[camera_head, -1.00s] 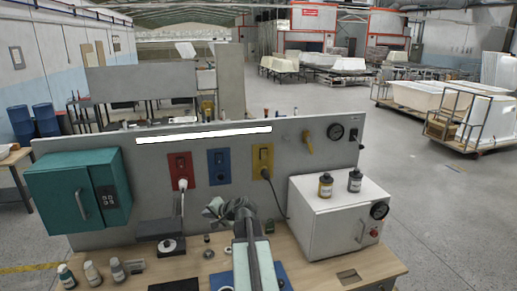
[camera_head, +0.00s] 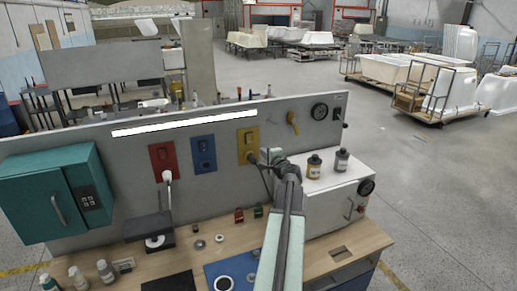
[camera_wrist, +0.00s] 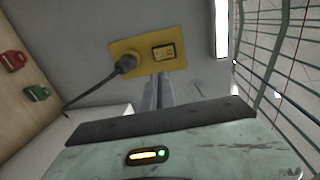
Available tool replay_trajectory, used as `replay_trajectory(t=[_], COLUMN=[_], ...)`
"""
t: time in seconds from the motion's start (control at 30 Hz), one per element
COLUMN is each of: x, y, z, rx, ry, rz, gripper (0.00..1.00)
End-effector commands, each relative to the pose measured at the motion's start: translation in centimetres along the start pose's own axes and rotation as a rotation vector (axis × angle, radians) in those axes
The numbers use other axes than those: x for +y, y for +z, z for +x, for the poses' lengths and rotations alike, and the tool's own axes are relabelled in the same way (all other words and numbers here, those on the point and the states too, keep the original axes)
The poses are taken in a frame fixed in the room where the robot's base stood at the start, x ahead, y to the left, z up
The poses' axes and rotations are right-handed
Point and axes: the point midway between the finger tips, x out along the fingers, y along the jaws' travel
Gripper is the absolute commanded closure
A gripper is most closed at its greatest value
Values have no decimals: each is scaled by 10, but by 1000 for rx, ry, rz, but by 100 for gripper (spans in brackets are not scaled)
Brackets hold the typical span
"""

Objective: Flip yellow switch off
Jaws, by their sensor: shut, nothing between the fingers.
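The yellow switch plate (camera_head: 248,138) is on the grey back panel, to the right of the blue and red plates. My gripper (camera_head: 269,156) is shut and empty, at the lower right of the yellow plate. In the wrist view my gripper (camera_wrist: 158,80) points at the plate, just below the switch. I cannot tell whether it touches. The switch's on or off position is too small to read.
The white box (camera_head: 340,200) with two bottles on top stands right of my arm. A red switch plate (camera_head: 163,158) and a blue one (camera_head: 202,153) are further left. A teal cabinet (camera_head: 55,190) is at the far left. Small parts lie on the wooden bench.

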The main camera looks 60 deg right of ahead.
Motion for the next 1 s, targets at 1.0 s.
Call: replay_trajectory(t=[1.0], x=[0], y=[8], z=[129], rx=[-8], ry=[1], rz=[-3], gripper=[100])
